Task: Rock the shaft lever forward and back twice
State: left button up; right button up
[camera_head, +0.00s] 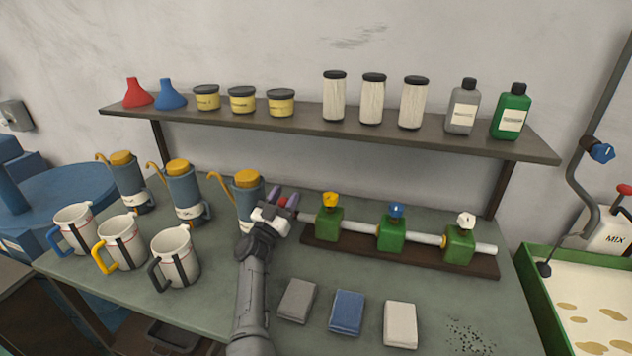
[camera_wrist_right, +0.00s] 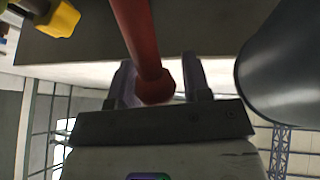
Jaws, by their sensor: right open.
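A red rod-shaped lever (camera_wrist_right: 143,45) with a thicker knob end shows in the right wrist view, with its knob between the two fingers of my right gripper (camera_wrist_right: 158,85). In the head view my right gripper (camera_head: 281,203) is at the left end of the green valve row, beside the nearest blue-grey can. Only a small red part of the lever (camera_head: 292,202) shows there; the fingers hide the rest. My left gripper is out of view.
A yellow-knobbed green valve (camera_head: 329,222) stands just right of the gripper on a white pipe. The blue-grey can (camera_head: 248,200) is close on the left. A crank (camera_head: 585,205) stands at the right.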

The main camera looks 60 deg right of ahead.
jog(key=s+d+r+p, duration=0.3)
jog(key=s+r, duration=0.5)
jog(key=s, duration=0.3)
jog(key=shift+d+r, duration=0.2)
jog(key=shift+r, duration=0.05)
